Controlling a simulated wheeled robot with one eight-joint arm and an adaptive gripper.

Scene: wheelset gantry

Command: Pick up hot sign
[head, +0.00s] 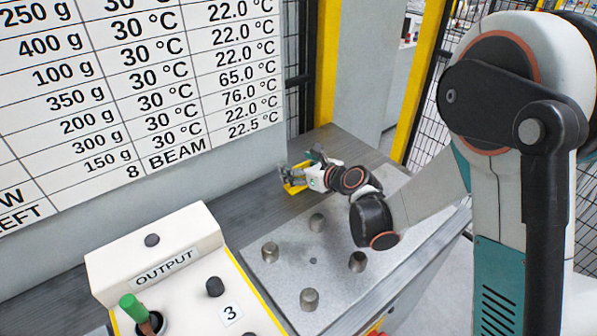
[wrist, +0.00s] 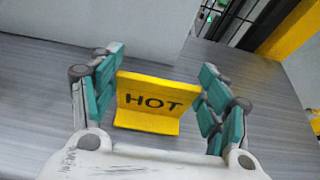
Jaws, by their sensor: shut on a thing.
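The hot sign is a small yellow angled plate with the black word HOT, in the middle of the wrist view (wrist: 155,121). In the head view a bit of its yellow shows at the gripper (head: 294,189), at the back of the grey worktop. My gripper (wrist: 161,72) is shut on the sign, with a teal-padded finger at its left and right edges. It also shows small in the head view (head: 297,177). The sign appears upright, with its text facing the wrist camera. I cannot tell whether its base touches the worktop.
A metal plate (head: 290,247) with several short round posts lies in front of the gripper. A white OUTPUT box (head: 155,252) with a green-topped lever (head: 132,307) stands at lower left. A grey wall with a large chart (head: 140,90) rises behind. Yellow posts (head: 327,60) and mesh fencing stand beyond.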

